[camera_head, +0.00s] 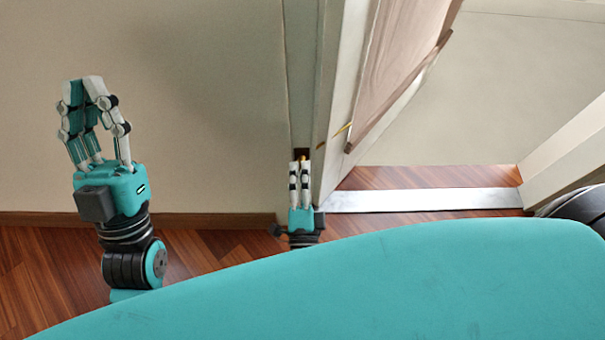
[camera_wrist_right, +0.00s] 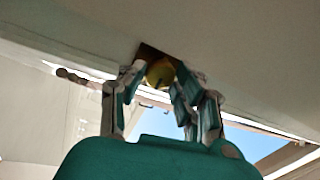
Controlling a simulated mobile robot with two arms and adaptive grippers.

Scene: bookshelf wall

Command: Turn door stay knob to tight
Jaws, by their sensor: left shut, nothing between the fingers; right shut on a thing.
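The door stay knob (camera_wrist_right: 160,72) is yellow-brass and sits in a dark square recess (camera_wrist_right: 151,52) on the pale door frame edge, in the right wrist view. My right gripper (camera_wrist_right: 158,75) is shut on it, with one finger on either side. In the head view my right gripper (camera_head: 301,163) reaches up to the dark recess on the frame's edge, and only a small bit of brass shows above the fingertips. My left gripper (camera_head: 83,88) is shut and empty, raised before the beige wall at the left. The knob's turn position cannot be read.
A pale door (camera_head: 385,75) stands open at the right of the frame. A brass rod (camera_head: 335,137) runs beside it. A light threshold strip (camera_head: 425,200) crosses the wooden floor (camera_head: 45,275). The beige wall (camera_head: 190,100) fills the left.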

